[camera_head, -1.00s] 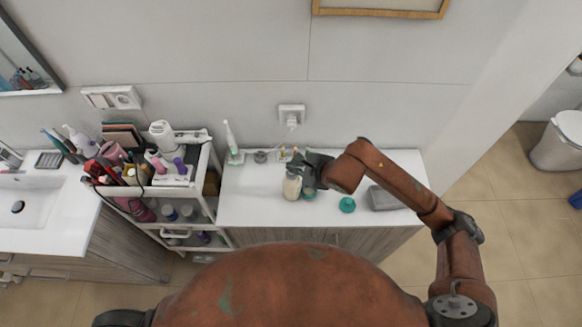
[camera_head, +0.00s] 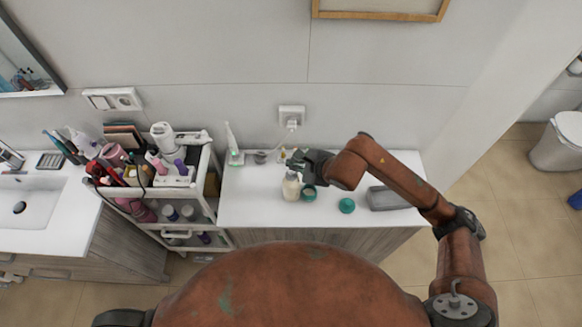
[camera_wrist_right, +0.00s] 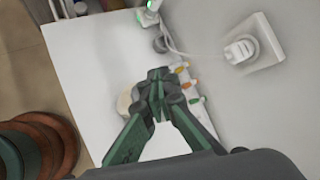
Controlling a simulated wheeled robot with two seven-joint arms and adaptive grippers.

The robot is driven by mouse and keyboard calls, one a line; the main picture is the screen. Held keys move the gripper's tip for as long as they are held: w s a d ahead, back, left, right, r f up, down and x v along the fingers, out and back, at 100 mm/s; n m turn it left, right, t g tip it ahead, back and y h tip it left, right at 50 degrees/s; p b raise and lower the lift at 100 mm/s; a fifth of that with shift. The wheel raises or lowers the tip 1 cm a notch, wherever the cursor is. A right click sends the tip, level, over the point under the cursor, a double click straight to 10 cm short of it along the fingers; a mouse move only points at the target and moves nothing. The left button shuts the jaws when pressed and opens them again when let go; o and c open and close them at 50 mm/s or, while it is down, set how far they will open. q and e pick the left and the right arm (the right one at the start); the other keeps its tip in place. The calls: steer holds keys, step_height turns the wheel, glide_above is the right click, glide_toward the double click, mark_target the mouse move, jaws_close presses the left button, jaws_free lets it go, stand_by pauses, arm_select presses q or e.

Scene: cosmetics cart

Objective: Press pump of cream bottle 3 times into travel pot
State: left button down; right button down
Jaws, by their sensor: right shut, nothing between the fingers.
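The cream bottle (camera_head: 291,188) is pale and stands upright on the white counter. The teal travel pot (camera_head: 309,194) stands right beside it, on its right. My right gripper (camera_head: 293,161) is shut and empty, with its fingertips over the top of the bottle. The gripper hides the pump head, and I cannot tell whether it touches it. In the right wrist view the closed fingers (camera_wrist_right: 158,88) are in front of the bottle (camera_wrist_right: 126,98), which is partly hidden. The pot does not show there. My left gripper is not in view.
A round teal lid (camera_head: 347,205) and a grey box (camera_head: 388,198) lie to the right on the counter (camera_head: 250,210). An electric toothbrush (camera_head: 233,145) and small colored items stand near the wall. A full cosmetics cart (camera_head: 180,180) is at the left.

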steer(key=shift+r, duration=0.1)
steer(key=shift+r+p, duration=0.9)
steer(key=shift+r, duration=1.5)
